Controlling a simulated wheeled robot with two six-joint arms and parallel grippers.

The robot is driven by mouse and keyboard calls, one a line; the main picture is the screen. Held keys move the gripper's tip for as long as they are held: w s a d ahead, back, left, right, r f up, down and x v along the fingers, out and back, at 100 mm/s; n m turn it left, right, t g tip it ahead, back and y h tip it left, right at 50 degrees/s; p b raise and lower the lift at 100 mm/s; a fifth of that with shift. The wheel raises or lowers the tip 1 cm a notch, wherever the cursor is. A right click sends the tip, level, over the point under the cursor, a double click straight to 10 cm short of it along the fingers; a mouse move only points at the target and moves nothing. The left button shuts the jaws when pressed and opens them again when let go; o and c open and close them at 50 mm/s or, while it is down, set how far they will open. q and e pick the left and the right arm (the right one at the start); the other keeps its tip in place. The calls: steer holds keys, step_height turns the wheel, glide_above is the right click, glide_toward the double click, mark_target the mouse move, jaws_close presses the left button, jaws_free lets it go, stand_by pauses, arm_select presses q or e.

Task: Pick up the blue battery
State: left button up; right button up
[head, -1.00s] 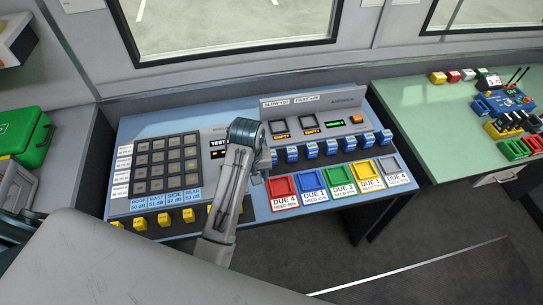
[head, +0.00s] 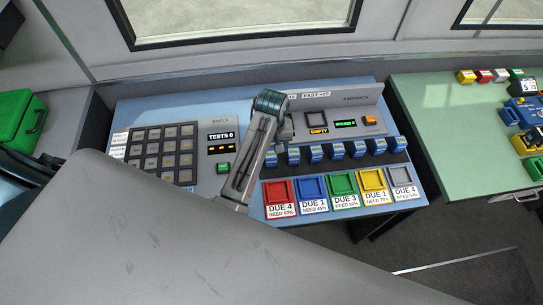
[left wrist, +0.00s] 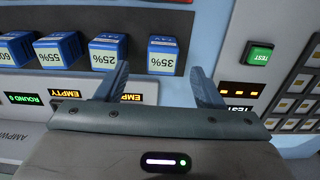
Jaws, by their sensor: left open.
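Several blue batteries with white percent labels stand in a row in the dark rack along the console's front, the leftmost (head: 270,158) close to my left gripper in the head view. In the left wrist view they appear upside down, with the 35% battery (left wrist: 166,54) and the 25% battery (left wrist: 106,52) nearest the fingers. My left gripper (left wrist: 160,82) is open and empty; the 35% battery shows just beyond the gap between its fingers. I cannot tell its height above the console. In the head view the arm hides its fingertips. My right gripper is not in view.
Red, blue, green, yellow and grey trays labelled DUE (head: 277,194) line the console's front edge. A button grid (head: 160,150) and green TEST button (left wrist: 260,54) are on the left. A green table (head: 430,110) with coloured items stands right. A green case (head: 16,122) is far left.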

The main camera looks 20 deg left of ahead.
mark_target(271, 156)
arm_select(q)
steer(key=shift+s+f, duration=0.1)
steer(key=shift+f, duration=0.2)
steer(key=shift+a+f, duration=0.1)
steer(key=shift+f, duration=0.15)
steer(key=f+p, duration=0.1)
steer(key=f, duration=0.1)
steer(key=f+p, duration=0.1)
steer(key=f, duration=0.1)
steer(key=shift+w+a+f+p, duration=0.15)
steer(key=shift+w+f+p, duration=0.1)
steer(key=shift+p, duration=0.1)
steer(key=shift+s+f, duration=0.1)
steer(key=shift+f, duration=0.25)
steer(key=shift+c, duration=0.2)
steer(key=c, duration=1.1)
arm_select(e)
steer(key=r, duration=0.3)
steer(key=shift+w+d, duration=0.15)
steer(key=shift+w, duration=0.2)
